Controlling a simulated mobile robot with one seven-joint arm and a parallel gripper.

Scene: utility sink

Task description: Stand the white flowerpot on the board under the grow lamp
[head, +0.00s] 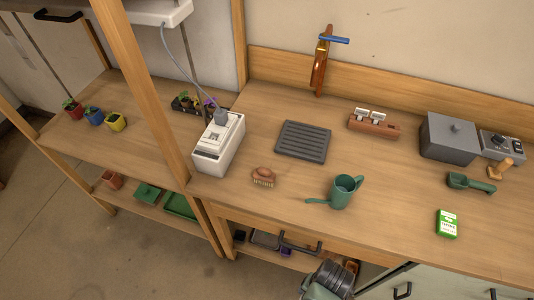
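I cannot make out a white flowerpot in the head view. A white lamp-like fixture (158,12) hangs at the top left, with a cord running down to a white socket box (218,145) on the bench. Below the fixture is a wooden shelf board (135,122). Small red (72,108), blue (94,116) and yellow (116,122) pots with plants stand at its left, and a dark tray of seedlings (186,104) sits at its right. My gripper is not in view.
The bench holds a dark ridged mat (303,141), a brush (263,177), a green watering can (342,191), a green packet (446,224), a scoop (470,183) and a grey lidded box (448,137). A wooden post (150,90) stands before the shelf. The shelf's middle is clear.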

